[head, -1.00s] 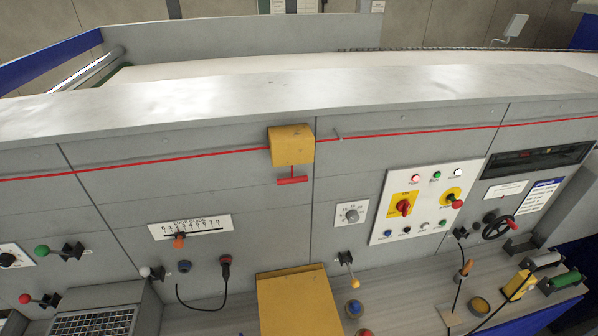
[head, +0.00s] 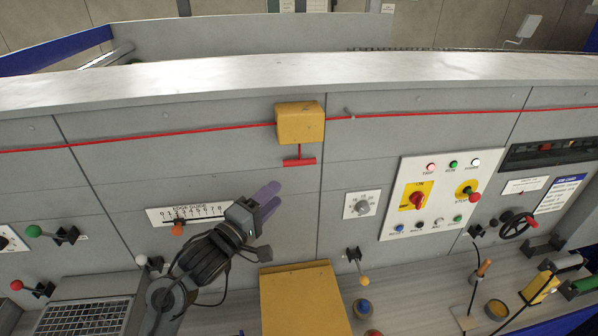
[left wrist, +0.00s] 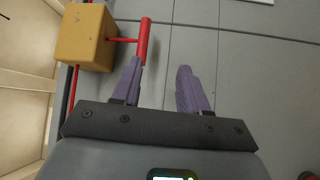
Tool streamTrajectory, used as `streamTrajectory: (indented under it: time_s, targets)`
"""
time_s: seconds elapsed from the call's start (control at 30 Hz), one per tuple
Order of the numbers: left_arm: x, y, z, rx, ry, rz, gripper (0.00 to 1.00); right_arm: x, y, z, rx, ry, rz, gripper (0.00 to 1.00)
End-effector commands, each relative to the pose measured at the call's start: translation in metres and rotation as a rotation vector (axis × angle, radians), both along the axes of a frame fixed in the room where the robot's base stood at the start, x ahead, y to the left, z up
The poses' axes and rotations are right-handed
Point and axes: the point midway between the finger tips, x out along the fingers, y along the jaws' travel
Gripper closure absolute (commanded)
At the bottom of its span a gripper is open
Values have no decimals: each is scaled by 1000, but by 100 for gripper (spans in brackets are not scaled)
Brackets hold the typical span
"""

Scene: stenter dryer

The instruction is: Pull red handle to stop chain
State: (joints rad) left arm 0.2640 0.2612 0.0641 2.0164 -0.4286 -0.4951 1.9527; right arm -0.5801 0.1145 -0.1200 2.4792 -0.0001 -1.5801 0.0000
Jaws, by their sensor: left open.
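The red T-shaped handle (head: 299,162) hangs below a yellow box (head: 300,124) on the grey machine front, with a red cord (head: 190,135) running to both sides. In the left wrist view the handle bar (left wrist: 144,40) and the yellow box (left wrist: 86,37) show at the upper left. My left gripper (head: 268,195) is open and empty, below and to the left of the handle in the head view. In the left wrist view its purple fingers (left wrist: 160,78) are apart; the left fingertip is close to the bar's end, and I cannot tell whether they touch. My right gripper is not in view.
A white control panel (head: 441,194) with knobs and lights is to the right. A width scale (head: 187,213) is behind my left wrist. A yellow cover (head: 305,298) and a yellow-knobbed lever (head: 360,267) are below. The panel face around the handle is clear.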

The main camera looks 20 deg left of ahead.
Motion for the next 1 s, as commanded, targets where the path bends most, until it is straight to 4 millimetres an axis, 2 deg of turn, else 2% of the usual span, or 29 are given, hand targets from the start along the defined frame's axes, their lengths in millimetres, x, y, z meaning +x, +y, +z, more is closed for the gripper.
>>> streamTrajectory:
  time_s: [0.1,0.2,0.37,0.7,1.0]
  targets:
    - [5,0,19,3,-38,1,56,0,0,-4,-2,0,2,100]
    - [11,-2,27,2,-50,1,56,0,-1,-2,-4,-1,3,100]
    - [29,-7,31,2,-49,1,56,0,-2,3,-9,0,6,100]
    - [81,-22,39,3,-48,1,56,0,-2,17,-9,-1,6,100]
    - [104,-29,40,3,-47,1,56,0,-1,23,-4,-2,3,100]
